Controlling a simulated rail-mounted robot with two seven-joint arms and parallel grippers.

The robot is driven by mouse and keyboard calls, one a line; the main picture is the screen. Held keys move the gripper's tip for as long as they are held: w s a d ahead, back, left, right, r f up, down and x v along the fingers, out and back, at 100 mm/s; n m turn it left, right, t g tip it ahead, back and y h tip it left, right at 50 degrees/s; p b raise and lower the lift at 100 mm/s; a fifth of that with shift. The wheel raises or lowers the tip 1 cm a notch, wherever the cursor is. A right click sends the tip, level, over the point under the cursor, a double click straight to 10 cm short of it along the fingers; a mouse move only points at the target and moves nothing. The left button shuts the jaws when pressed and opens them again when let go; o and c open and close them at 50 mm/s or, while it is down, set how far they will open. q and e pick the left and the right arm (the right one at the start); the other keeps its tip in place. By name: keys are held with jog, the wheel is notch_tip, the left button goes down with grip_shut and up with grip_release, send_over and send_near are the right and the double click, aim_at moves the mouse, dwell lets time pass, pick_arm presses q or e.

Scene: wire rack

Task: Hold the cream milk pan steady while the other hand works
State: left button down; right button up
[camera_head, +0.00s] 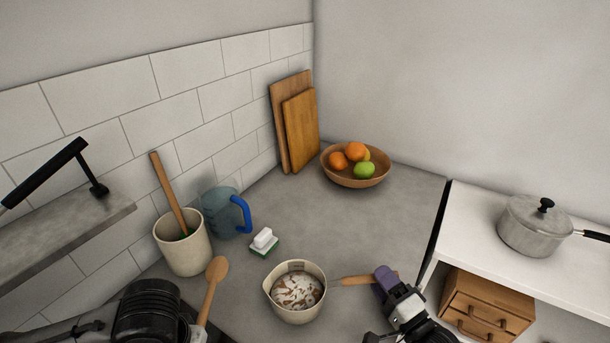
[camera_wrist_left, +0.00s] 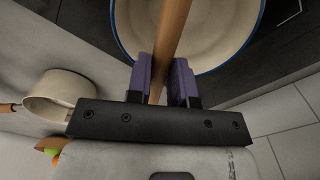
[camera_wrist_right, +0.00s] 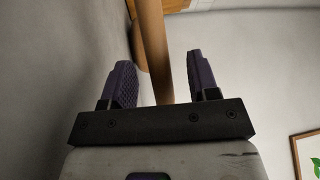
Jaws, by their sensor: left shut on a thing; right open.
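The cream milk pan (camera_head: 270,290) stands on the grey counter, with a brown and white marbled content inside. Its wooden handle (camera_head: 355,281) points right. My right gripper (camera_head: 386,278) is at the handle's end. In the right wrist view the handle (camera_wrist_right: 152,45) passes between the open fingers of my right gripper (camera_wrist_right: 158,72), with gaps on both sides. My left gripper (camera_wrist_left: 163,75) is shut on a wooden spoon (camera_wrist_left: 171,30). The spoon's head (camera_head: 217,268) shows left of the pan. The left fingers are hidden in the head view. The pan (camera_wrist_left: 62,90) also shows in the left wrist view.
A cream crock (camera_head: 183,250) with a wooden utensil, a blue-handled jug (camera_head: 228,215) and a sponge (camera_head: 264,242) stand behind and left of the pan. A fruit bowl (camera_head: 352,175) is at the back. A lidded pot (camera_head: 530,230) stands right. The middle counter is clear.

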jog(key=shift+w+a+r, duration=0.1)
jog(key=shift+w+a, duration=0.25)
jog(key=shift+w, duration=0.3)
jog(key=shift+c, duration=0.3)
grip_shut()
dwell(1.1)
